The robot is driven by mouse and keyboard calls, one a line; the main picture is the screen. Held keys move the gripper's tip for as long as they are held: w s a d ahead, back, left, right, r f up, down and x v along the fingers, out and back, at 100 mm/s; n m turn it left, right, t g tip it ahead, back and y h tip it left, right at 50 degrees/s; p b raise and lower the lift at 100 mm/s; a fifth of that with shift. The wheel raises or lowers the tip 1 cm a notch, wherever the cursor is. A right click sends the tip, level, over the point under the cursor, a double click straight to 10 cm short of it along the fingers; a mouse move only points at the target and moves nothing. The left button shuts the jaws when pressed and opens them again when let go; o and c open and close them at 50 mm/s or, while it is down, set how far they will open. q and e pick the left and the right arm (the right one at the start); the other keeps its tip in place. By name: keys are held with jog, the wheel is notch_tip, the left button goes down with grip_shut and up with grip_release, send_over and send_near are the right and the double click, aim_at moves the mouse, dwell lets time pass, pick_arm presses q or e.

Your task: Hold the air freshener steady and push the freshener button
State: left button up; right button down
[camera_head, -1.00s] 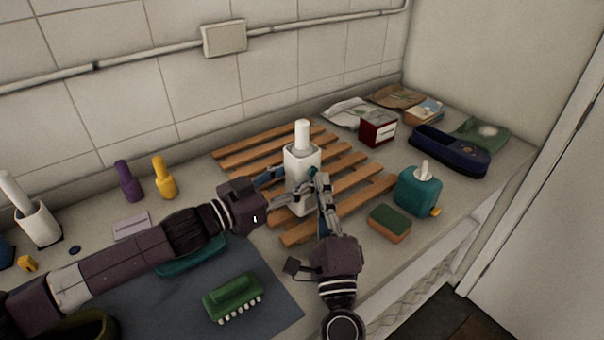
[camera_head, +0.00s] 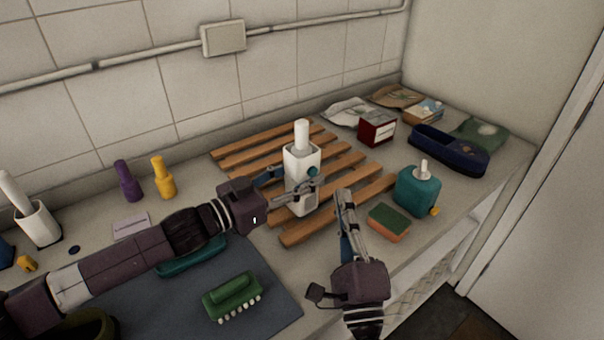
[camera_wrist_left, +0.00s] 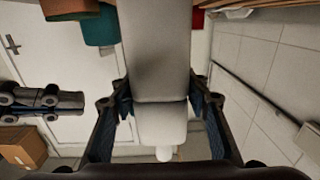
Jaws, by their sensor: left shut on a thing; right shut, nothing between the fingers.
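The air freshener (camera_head: 300,160) is a tall white box-shaped body with a narrower white top (camera_head: 302,135). It stands upright on the wooden slatted rack. A small round teal spot (camera_head: 313,171), possibly the button, shows on its right side; I cannot tell for sure. My left gripper (camera_head: 298,184) is shut on the freshener's body. The left wrist view shows the white body (camera_wrist_left: 155,55) between both fingers. My right gripper (camera_head: 344,192) is shut and empty, to the right of the freshener and apart from it. It also shows at the left in the left wrist view (camera_wrist_left: 75,102).
A teal pump bottle (camera_head: 415,192) and a sponge (camera_head: 389,223) stand close to the right of my right gripper. A red box (camera_head: 376,131) and a blue tray (camera_head: 448,152) are behind. A green brush (camera_head: 232,295) lies on the dark mat (camera_head: 270,310) in front.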

dwell(0.3)
pick_arm(q)
jog(key=o, duration=1.5)
